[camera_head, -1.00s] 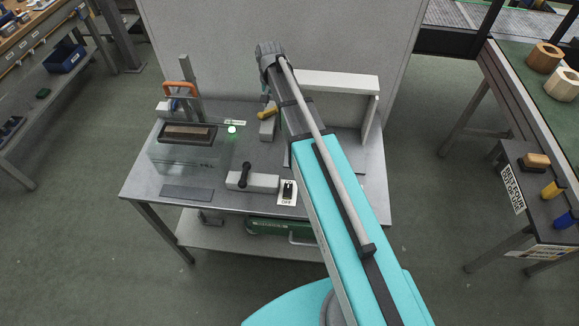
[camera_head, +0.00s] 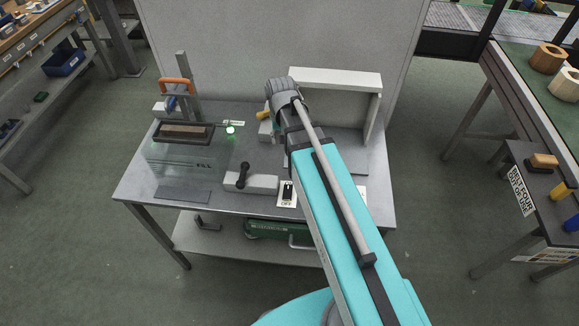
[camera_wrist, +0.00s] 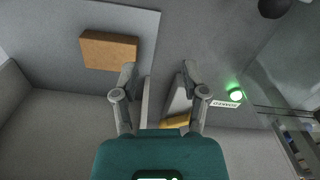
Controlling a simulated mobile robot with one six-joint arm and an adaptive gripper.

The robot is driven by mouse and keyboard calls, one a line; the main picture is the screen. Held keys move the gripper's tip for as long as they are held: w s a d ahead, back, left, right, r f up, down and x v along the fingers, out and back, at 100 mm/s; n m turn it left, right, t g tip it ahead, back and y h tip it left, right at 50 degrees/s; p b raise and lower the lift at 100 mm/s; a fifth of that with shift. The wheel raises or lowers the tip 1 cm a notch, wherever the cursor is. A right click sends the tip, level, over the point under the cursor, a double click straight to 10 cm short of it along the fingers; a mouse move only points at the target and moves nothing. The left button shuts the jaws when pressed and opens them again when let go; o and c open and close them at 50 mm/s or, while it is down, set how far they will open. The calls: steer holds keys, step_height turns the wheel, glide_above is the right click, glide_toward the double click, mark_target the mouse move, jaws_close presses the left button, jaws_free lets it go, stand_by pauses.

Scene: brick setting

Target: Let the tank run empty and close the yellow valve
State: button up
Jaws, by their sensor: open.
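The clear tank (camera_head: 180,160) stands at the left of the metal table, with a dark-framed top. I cannot tell its liquid level. The yellow valve handle (camera_head: 262,114) is at the back of the table, partly hidden by my arm. In the wrist view the yellow handle (camera_wrist: 175,122) shows beyond my gripper, near the right finger's base. My gripper (camera_wrist: 159,74) is open, its fingers apart with nothing held between them; the head view hides it behind my arm. A black-handled valve (camera_head: 242,175) sits on a white block before the tank's right side.
A green lamp (camera_head: 230,130) is lit beside the tank, and it also glows in the wrist view (camera_wrist: 236,95). A black switch (camera_head: 287,193) sits at the table's front. An orange-brown block (camera_wrist: 110,50) lies on a grey plate. A white panel (camera_head: 335,78) stands behind my arm.

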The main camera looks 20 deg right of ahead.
steer(key=s+f+n+b, duration=0.1)
steer(key=s+f+b, duration=0.1)
steer(key=s, duration=0.6)
steer(key=shift+s+f+n+b, duration=0.3)
steer(key=shift+f+n, duration=0.1)
steer(key=shift+f, duration=0.05)
steer(key=shift+d, duration=0.1)
stand_by(0.4)
